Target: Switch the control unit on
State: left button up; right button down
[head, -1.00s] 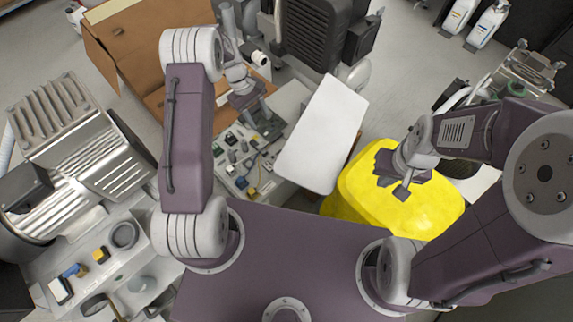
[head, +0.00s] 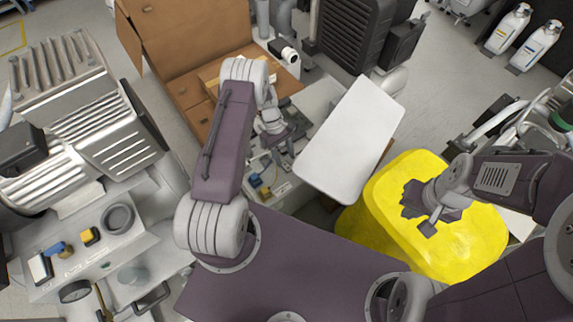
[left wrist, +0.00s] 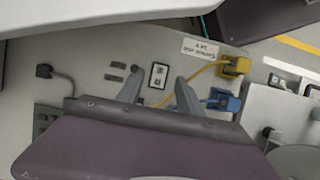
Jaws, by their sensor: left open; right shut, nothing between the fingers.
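The control unit appears as a light grey panel (left wrist: 85,50) in the left wrist view, and in the head view it (head: 283,189) is mostly hidden under my left arm. In the head view the left gripper (head: 280,142) is over the unit.
A yellow plug (left wrist: 233,66) and a blue plug (left wrist: 224,101) sit right of the switch, with a yellow cable between the fingers. A white board (head: 350,140) stands close right of my left gripper. A cardboard box (head: 180,50) and a metal compressor (head: 90,110) are nearby.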

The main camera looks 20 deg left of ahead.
aim_at(288, 168)
pick_arm(q)
jog(key=x, duration=0.3)
jog(key=shift+f+b, duration=0.1)
jog(key=shift+b, duration=0.3)
pick_arm(e)
jog(key=shift+f, duration=0.7)
pick_arm(q)
jog(key=shift+c, duration=0.3)
